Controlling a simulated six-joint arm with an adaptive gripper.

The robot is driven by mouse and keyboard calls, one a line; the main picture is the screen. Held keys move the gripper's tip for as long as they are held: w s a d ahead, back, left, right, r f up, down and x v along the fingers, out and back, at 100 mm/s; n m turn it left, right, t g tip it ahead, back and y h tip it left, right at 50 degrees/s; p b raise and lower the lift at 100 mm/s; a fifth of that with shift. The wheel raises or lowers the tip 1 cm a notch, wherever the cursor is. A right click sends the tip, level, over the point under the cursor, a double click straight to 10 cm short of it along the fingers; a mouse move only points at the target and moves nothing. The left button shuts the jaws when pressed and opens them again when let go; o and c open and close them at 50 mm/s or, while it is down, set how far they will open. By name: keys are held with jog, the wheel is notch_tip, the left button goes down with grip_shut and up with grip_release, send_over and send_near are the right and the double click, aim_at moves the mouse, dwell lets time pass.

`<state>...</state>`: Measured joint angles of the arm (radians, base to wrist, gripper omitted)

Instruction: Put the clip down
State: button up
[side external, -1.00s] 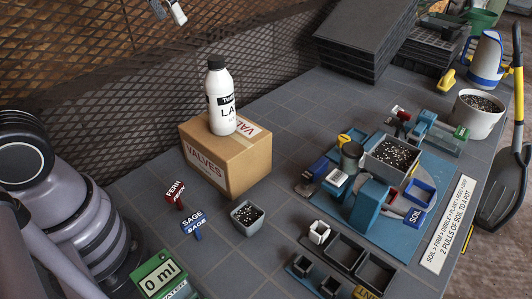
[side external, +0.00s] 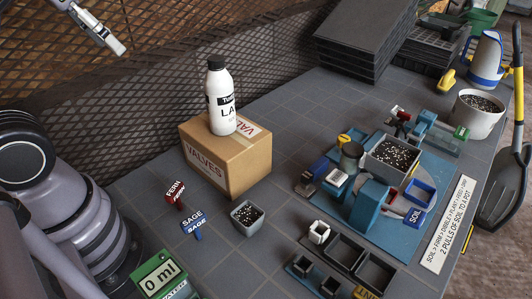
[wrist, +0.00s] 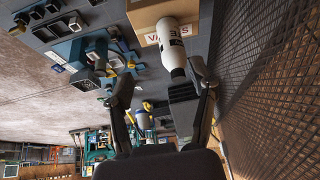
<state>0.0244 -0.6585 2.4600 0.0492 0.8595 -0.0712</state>
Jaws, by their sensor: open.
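My gripper (side external: 116,45) is raised at the upper left of the side view, well above the table and apart from everything on it. In the wrist view my gripper (wrist: 162,75) has its two fingers spread, with nothing held between them. I cannot make out for sure which thing is the clip. A small yellow piece (side external: 445,80) lies at the back right of the table, but I cannot tell whether it is a clip.
A white bottle (side external: 220,98) stands on the cardboard VALVES box (side external: 230,163). In front are red FERN (side external: 175,194) and blue SAGE (side external: 193,227) tags and a small soil-filled pot (side external: 247,217). Black trays (side external: 365,40) are stacked behind.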

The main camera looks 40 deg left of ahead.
jog(key=w+d+f+y, duration=0.1)
jog(key=w+d+f, duration=0.1)
jog(key=w, duration=1.1)
jog(key=g+h, duration=0.1)
send_over(318, 165)
jog(key=s, duration=0.5)
jog(key=f, duration=2.6)
jog(key=shift+s+d+f, duration=0.15)
jog(key=shift+s+f, duration=0.05)
jog(key=shift+f, duration=0.1)
jog(key=x, duration=0.8)
jog(key=shift+w+x, duration=0.1)
jog(key=shift+x, duration=1.3)
jog(key=shift+w+x, duration=0.15)
jog(key=shift+x, duration=1.25)
jog(key=shift+r, duration=0.15)
jog(key=shift+c, duration=0.2)
